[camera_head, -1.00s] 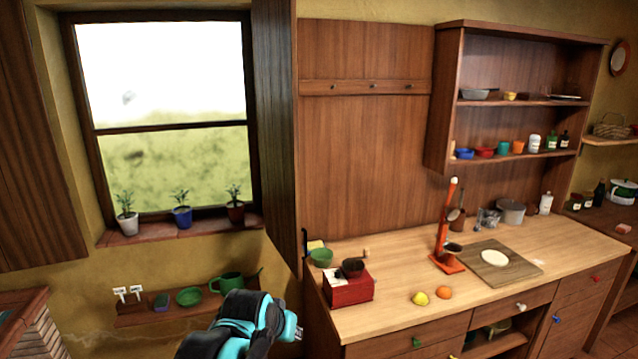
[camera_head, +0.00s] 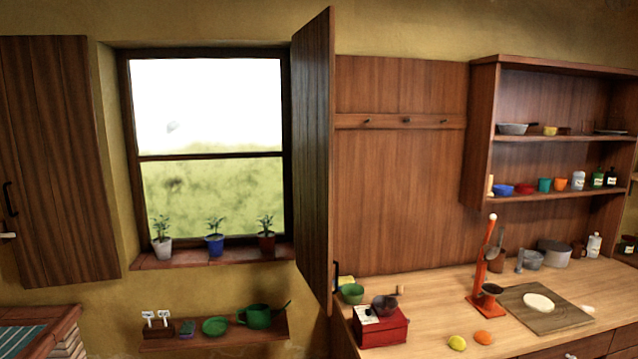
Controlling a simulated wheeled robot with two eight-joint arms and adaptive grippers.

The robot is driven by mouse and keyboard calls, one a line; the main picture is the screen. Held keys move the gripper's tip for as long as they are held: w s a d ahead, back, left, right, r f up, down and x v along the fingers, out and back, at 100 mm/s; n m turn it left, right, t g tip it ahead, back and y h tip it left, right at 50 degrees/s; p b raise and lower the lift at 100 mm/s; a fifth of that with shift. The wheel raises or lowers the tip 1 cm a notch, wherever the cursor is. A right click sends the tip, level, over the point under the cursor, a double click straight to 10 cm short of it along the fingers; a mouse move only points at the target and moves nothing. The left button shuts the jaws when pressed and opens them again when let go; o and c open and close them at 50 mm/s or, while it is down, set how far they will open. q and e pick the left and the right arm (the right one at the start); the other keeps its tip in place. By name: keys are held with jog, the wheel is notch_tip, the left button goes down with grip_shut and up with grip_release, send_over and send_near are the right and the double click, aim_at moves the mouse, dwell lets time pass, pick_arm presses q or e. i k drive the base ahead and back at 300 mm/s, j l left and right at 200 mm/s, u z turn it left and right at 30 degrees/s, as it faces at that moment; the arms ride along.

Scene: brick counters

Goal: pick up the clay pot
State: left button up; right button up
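A reddish-brown pot with a green plant (camera_head: 267,243), which looks like the clay pot, stands upright at the right end of the brick windowsill (camera_head: 190,262). A blue pot (camera_head: 214,246) and a white pot (camera_head: 162,248), each with a plant, stand to its left on the same sill. The open wooden shutter (camera_head: 315,160) is close to the right of the reddish-brown pot. Neither of my grippers is in view.
Below the sill, a small shelf (camera_head: 290,335) holds a green watering can (camera_head: 258,316), a green bowl (camera_head: 215,326) and small items. The counter (camera_head: 440,285) at right holds a red grinder (camera_head: 380,326), an orange press (camera_head: 484,275) and a board (camera_head: 560,316).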

aim_at(266, 245)
jog(key=i+l+u, duration=0.1)
jog(key=l+u, duration=0.15)
jog(key=u, duration=0.2)
jog(key=l+u, duration=0.25)
jog(key=u, duration=0.25)
jog(key=l+u, duration=0.2)
jog(key=l, duration=0.65)
jog(key=l+u, duration=0.15)
jog(key=l, duration=0.7)
jog(key=k+l+u, duration=0.2)
jog(key=l, duration=0.65)
jog(key=i+l, duration=0.2)
jog(key=i+j, duration=0.2)
jog(key=j, duration=0.15)
jog(key=i+j, duration=0.2)
jog(key=j, duration=0.15)
